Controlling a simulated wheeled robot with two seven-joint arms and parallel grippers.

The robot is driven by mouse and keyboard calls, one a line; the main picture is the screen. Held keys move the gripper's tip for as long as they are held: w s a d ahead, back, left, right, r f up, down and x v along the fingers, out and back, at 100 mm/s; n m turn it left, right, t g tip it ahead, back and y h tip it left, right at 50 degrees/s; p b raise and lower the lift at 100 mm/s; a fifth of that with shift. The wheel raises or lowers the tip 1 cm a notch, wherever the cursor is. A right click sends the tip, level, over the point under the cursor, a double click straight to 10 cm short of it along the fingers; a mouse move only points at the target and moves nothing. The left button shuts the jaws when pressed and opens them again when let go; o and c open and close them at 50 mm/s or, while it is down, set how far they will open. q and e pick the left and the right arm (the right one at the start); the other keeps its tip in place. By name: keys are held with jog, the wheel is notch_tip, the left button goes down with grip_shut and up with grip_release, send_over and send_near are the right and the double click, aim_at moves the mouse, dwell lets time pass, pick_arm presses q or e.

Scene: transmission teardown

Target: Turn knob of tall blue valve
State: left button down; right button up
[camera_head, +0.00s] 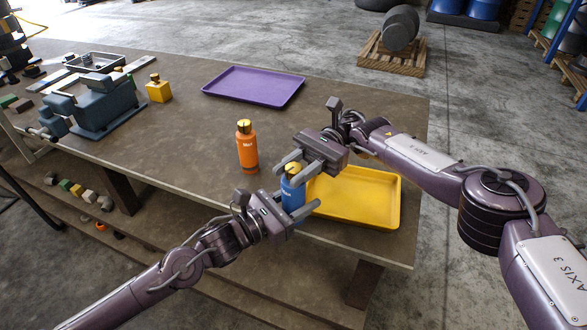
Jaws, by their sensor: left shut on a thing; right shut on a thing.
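The tall blue valve (291,192) stands upright near the front edge of the table, with its yellow knob (293,169) on top. My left gripper (298,201) comes in from the lower left and is shut on the blue body, hiding part of its lower side. My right gripper (288,168) comes in from the right and is shut on the knob, with a finger on either side of it. Its fingers partly hide the knob.
An orange valve (247,150) stands just left of the blue one. A yellow tray (378,205) lies close on the right, under my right arm. The middle-left tabletop is clear.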

aim_at(294, 166)
jog(key=shift+w, duration=0.1)
dwell(0.3)
jog(key=o, duration=1)
jog(key=shift+c, duration=0.2)
notch_tip(294, 166, up, 10)
jog(key=shift+f, duration=0.1)
